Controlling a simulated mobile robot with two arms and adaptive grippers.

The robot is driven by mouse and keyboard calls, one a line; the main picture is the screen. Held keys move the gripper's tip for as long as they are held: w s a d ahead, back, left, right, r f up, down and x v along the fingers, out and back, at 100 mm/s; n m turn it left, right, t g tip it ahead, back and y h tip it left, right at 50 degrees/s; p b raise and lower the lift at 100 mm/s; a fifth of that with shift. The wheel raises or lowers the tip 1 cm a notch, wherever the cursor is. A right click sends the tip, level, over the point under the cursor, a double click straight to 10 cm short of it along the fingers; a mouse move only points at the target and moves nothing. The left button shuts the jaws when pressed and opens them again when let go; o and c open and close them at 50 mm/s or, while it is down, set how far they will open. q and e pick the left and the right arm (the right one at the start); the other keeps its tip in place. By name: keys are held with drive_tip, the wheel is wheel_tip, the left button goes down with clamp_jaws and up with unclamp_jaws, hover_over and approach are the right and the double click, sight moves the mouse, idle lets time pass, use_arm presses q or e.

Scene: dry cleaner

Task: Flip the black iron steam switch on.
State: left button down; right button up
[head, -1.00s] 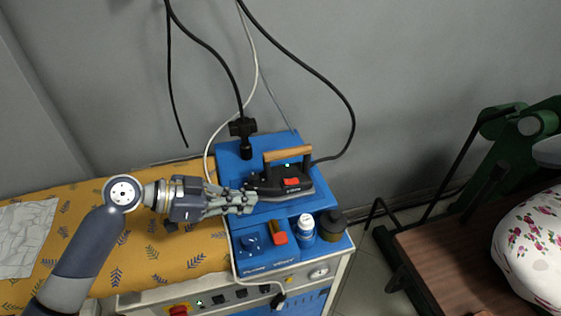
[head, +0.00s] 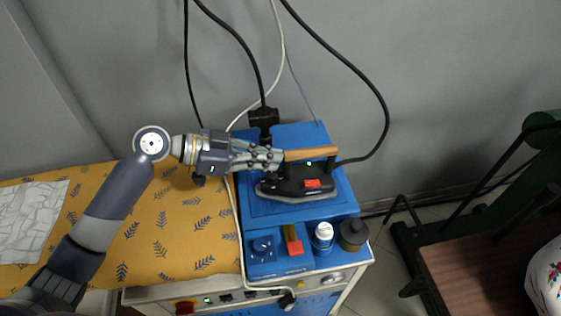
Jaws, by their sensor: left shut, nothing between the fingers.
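The black iron (head: 292,186) has a wooden handle (head: 312,152) and a red-orange switch (head: 313,183) on its side. It rests on top of the blue steam station (head: 339,200). Which way the switch is set is too small to tell. My left gripper (head: 280,157) is shut and empty. Its fingertips are at the left end of the wooden handle, above the iron's left part; whether they touch it is not clear. My right gripper is not in view.
Cables hang behind. The yellow patterned board (head: 170,225) lies left. A brown table (head: 470,265) stands right.

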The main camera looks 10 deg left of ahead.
sight(312, 183)
use_arm(q)
drive_tip(key=p+x, duration=0.1)
drive_tip(key=x, duration=0.2)
drive_tip(key=p+x, duration=0.1)
drive_tip(key=x, duration=0.2)
drive_tip(key=p+x, duration=0.1)
drive_tip(key=x, duration=0.2)
drive_tip(key=shift+d+r+p, duration=0.1)
drive_tip(key=shift+r+p, duration=0.2)
drive_tip(key=f, duration=0.3)
drive_tip(key=shift+a+p, duration=0.25)
drive_tip(key=shift+p, duration=0.05)
drive_tip(key=shift+s+a+f, duration=0.15)
drive_tip(key=shift+a+f, duration=0.05)
drive_tip(key=shift+f, duration=0.5)
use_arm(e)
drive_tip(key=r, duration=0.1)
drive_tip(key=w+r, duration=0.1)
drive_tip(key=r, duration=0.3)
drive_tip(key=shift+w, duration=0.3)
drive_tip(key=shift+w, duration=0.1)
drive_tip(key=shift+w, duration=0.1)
